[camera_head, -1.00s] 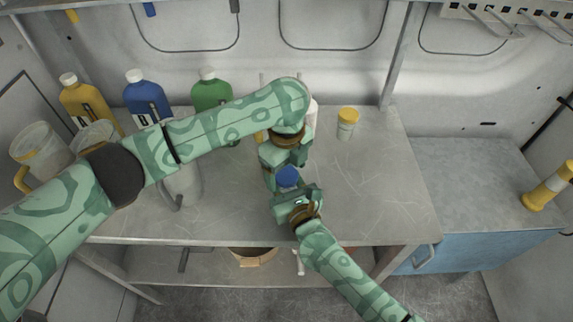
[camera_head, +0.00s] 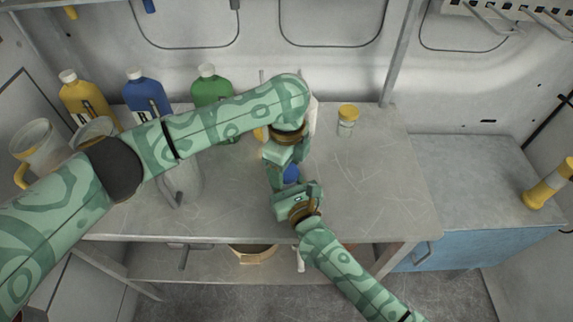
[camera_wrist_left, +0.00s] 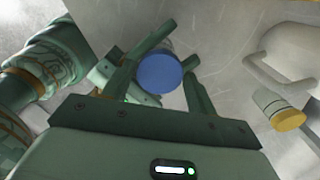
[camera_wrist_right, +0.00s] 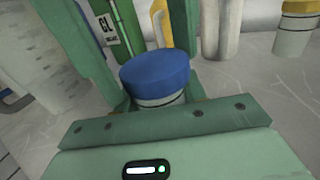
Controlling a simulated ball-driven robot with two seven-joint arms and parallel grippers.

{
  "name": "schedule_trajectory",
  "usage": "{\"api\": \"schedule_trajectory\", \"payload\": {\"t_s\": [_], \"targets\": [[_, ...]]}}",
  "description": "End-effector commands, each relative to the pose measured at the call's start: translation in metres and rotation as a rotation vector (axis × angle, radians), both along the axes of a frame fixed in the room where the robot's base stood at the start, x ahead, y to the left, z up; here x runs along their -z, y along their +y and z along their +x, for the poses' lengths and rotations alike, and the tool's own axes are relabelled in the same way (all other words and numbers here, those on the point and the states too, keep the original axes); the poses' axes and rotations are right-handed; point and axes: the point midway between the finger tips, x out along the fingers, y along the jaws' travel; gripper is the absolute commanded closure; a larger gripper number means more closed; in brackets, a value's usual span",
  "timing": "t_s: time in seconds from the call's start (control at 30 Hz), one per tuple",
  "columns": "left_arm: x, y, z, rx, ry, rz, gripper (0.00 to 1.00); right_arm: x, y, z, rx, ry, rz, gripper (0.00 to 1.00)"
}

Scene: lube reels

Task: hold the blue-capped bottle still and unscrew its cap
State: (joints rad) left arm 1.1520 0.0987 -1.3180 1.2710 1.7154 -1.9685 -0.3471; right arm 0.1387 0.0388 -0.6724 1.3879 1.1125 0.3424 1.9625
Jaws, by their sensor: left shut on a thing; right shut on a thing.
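The blue cap (camera_head: 291,174) shows between my two grippers at the front of the bench in the head view. In the left wrist view the cap (camera_wrist_left: 160,73) lies between the fingers of my left gripper (camera_head: 286,166), which is shut on it from above. In the right wrist view the cap (camera_wrist_right: 155,72) sits on the pale bottle (camera_wrist_right: 165,100); any gap between them cannot be told. My right gripper (camera_head: 296,192) is shut on the bottle body below the cap. Most of the body is hidden by the grippers.
A yellow-capped jar (camera_head: 347,121) stands behind and right of the grippers. Yellow (camera_head: 84,98), blue (camera_head: 145,93) and green (camera_head: 211,88) jugs stand along the back left. The bench (camera_head: 375,190) is clear at right.

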Motion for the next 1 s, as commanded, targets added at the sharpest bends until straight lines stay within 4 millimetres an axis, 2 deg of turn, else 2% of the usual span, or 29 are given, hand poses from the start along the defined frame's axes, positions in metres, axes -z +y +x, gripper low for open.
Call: {"api": "schedule_trajectory", "payload": {"t_s": [1.0], "targets": [[-0.023, 0.0, 0.0, 0.002, -0.001, -0.001, 0.7, 0.0, 0.0, 0.0, 0.0, 0.001, 0.0, 1.0]]}}
